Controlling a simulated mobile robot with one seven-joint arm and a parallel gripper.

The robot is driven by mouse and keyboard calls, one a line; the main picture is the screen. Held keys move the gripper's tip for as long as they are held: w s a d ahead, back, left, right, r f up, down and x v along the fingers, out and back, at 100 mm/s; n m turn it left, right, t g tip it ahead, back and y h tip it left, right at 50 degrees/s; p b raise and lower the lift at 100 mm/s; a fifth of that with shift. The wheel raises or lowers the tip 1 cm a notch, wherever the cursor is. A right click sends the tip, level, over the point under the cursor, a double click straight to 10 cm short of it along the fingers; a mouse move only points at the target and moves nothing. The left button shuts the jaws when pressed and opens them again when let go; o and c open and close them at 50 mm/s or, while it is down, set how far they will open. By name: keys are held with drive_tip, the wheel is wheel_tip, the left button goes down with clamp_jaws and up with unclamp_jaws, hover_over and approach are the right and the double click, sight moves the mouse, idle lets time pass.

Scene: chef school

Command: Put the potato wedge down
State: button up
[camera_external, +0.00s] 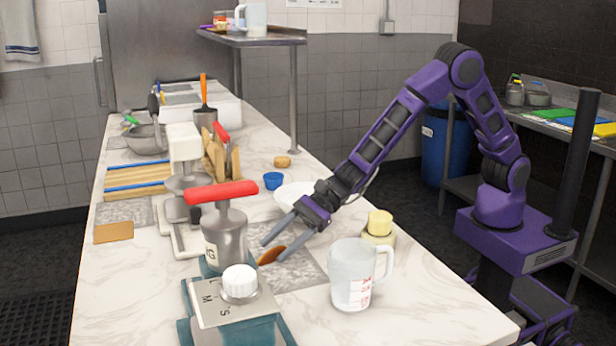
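A brown, flattish piece (270,256), which looks like the potato wedge, is at the fingertips of my gripper (272,251) in the external view. It appears to be at or just above a grey patterned mat (306,270) on the marble counter. My gripper reaches down from the right, its two fingers spread with a visible gap. The near finger overlaps part of the brown piece. I cannot tell whether the piece touches either finger or rests on the mat.
A measuring jug (352,280) stands close on the right, with a yellow-topped item (379,224) behind it. A red-handled grey container (225,238) and a teal scale (236,308) stand left. A white plate (291,194) and blue cup (273,180) are behind. The front right counter is clear.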

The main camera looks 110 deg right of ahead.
drive_tip(key=shift+r, duration=0.15)
drive_tip(key=v, duration=1.2)
drive_tip(key=shift+p, duration=0.35)
